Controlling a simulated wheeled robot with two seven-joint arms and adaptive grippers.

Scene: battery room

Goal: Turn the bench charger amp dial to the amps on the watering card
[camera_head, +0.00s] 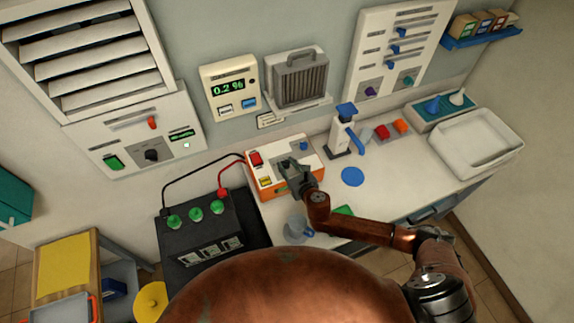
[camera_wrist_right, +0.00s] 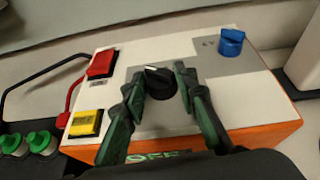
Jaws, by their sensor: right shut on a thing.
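The bench charger (camera_head: 258,150) is a white-topped orange box on the bench. It also shows in the wrist view (camera_wrist_right: 130,60). It carries a red switch (camera_wrist_right: 101,64), a yellow button (camera_wrist_right: 86,123) and a blue knob (camera_wrist_right: 231,42). A black dial (camera_wrist_right: 158,84) with a white pointer mark sits in the middle of its top. My right gripper (camera_wrist_right: 158,80) is shut on this dial, one finger on each side; in the head view the gripper (camera_head: 291,166) hides it. Green display letters (camera_wrist_right: 155,155) are partly hidden. I cannot identify the watering card. My left gripper is not in view.
A black battery (camera_head: 205,228) with green caps stands left of the charger, joined to it by red and black cables. A blue-handled dispenser (camera_head: 343,134), blue disc (camera_head: 352,177), clear jug (camera_head: 297,229) and white tray (camera_head: 475,143) are on or near the bench.

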